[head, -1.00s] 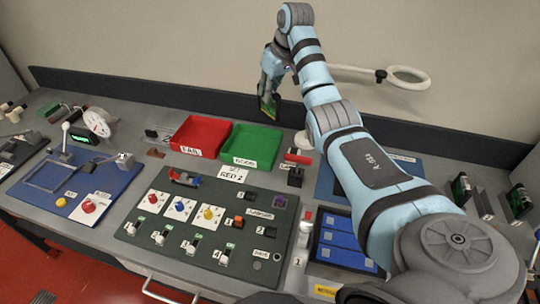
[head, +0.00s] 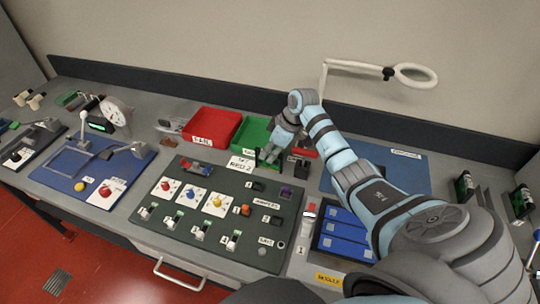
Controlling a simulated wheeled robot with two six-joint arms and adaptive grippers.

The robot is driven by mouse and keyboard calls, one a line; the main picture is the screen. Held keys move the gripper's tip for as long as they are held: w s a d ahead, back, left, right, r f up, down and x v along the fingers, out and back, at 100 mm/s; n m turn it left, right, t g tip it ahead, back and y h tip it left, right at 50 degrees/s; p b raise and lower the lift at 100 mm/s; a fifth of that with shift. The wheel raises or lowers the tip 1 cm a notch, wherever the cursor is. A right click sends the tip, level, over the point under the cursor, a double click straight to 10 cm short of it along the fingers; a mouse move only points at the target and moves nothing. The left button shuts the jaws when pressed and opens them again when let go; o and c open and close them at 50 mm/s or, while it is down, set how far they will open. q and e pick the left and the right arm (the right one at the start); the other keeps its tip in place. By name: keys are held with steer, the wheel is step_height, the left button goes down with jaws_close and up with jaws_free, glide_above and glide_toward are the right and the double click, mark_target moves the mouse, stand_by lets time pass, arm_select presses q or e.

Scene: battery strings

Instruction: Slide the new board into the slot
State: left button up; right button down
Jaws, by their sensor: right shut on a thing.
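My right gripper (head: 272,151) is shut on the new board (head: 266,160), a small dark green piece hanging under the fingers. It is low over the bench, at the right edge of the white SET RED 2 card and just in front of the green bin. I cannot make out the slot or whether the board touches anything. My left gripper is out of view.
The red FAIL bin (head: 212,126) and green bin (head: 250,134) stand at the back. A dark green panel (head: 215,220) with knobs and switches lies in front. Blue modules (head: 345,232) sit in a tray at right. Upright boards (head: 465,186) stand far right. A ring-ended arm (head: 415,76) overhangs the back.

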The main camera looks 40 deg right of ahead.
steer(key=shift+f, duration=0.7)
steer(key=shift+w+f, duration=0.15)
steer(key=shift+f, duration=0.05)
steer(key=c, duration=2.1)
jaws_free()
steer(key=shift+f, duration=0.1)
steer(key=o, duration=0.5)
steer(key=shift+c, duration=0.2)
